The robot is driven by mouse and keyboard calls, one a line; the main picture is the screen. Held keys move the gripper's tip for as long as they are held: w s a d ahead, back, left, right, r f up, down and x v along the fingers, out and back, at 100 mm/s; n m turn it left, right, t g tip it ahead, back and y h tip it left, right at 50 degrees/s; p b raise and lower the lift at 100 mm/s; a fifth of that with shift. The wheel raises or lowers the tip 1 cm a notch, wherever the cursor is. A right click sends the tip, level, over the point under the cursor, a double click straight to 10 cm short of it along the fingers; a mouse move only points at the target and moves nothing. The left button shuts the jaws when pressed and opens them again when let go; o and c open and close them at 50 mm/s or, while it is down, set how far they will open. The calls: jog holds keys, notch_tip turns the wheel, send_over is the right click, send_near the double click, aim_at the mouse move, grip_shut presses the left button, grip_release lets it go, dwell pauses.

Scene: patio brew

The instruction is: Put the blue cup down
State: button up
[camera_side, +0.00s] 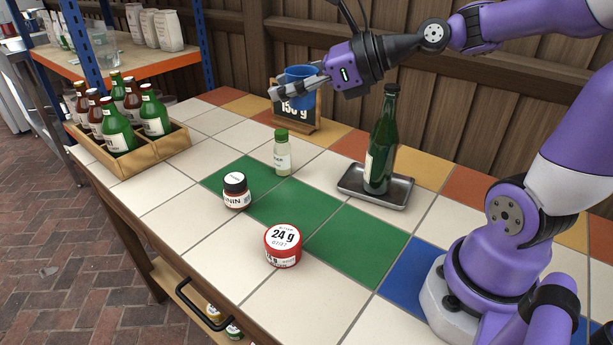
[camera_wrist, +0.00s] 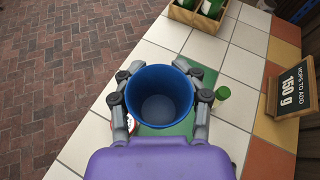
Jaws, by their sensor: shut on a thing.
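The blue cup (camera_side: 299,75) is held in the air in the side view, in front of the chalkboard sign. In the wrist view I look down into the open blue cup (camera_wrist: 160,97), which looks empty. My gripper (camera_side: 290,86) is shut on it, with a finger on each side of the cup in the wrist view (camera_wrist: 161,100). The cup is upright or nearly so. In the side view the fingers cover part of its wall. Below it are white tiles and a green strip (camera_side: 273,213) of the tiled table.
A green-capped jar (camera_side: 282,155), a brown jar (camera_side: 236,192) and a red 24 g tin (camera_side: 283,247) stand on the table. A green bottle (camera_side: 380,145) stands in a metal tray (camera_side: 350,181). A bottle crate (camera_side: 150,157) is at left. The 150 g sign (camera_side: 297,122) stands behind.

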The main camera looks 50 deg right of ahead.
jog(key=d+r+h, duration=0.1)
jog(key=r+m, duration=0.1)
jog(key=shift+w+d+r+m+t+h, duration=0.15)
jog(key=shift+d+r+m+t+h, duration=0.15)
jog(key=shift+d+r+t+h, duration=0.1)
jog(key=n+g+y, duration=0.1)
jog(key=y, duration=0.1)
send_over(301, 217)
jog(key=w, duration=0.2)
notch_tip(301, 217, down, 8)
jog(key=shift+s+d+f, duration=0.15)
jog(key=shift+d+f, duration=0.1)
jog(key=shift+d, duration=0.15)
jog(key=f, duration=0.3)
jog(key=s+f+n+y, duration=0.1)
jog(key=f, duration=0.2)
jog(key=f+n+g+y, duration=0.1)
jog(key=f, duration=0.2)
jog(key=shift+s+a+f, duration=0.2)
jog(key=shift+a+f, duration=0.15)
jog(key=shift+n, duration=0.3)
jog(key=shift+s+f, duration=0.15)
jog(key=shift+f, duration=3.7)
jog(key=shift+f, duration=0.5)
jog(key=o, duration=1)
